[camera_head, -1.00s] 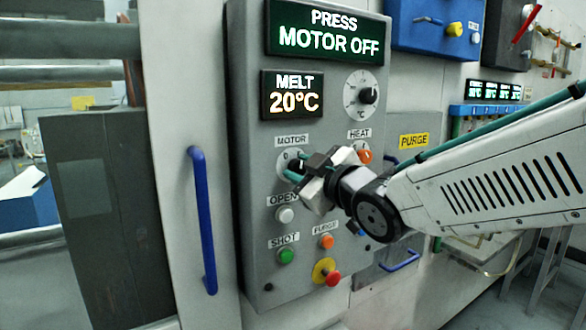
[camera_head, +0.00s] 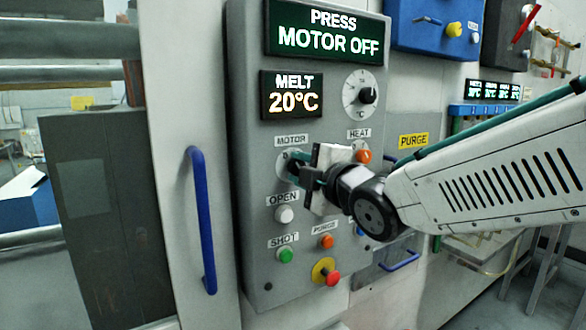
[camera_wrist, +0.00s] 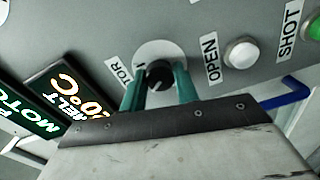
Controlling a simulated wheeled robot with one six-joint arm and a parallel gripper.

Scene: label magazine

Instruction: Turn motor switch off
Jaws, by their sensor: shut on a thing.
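The motor switch (camera_wrist: 159,75) is a black rotary knob on a round pale plate under the MOTOR label (camera_head: 292,141), on the grey control panel (camera_head: 250,215). My gripper (camera_head: 287,169) is at the switch, its teal fingers on either side of the knob. In the wrist view my gripper (camera_wrist: 160,90) is shut on the knob, one finger at each side. In the head view the fingers mostly hide the knob. The display (camera_head: 326,36) reads PRESS MOTOR OFF.
Below are the OPEN button (camera_head: 284,214), the green SHOT button (camera_head: 286,256) and a red emergency button (camera_head: 333,279). The orange HEAT knob (camera_head: 363,156) is close to my wrist. A blue handle (camera_head: 202,220) stands out left of the panel.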

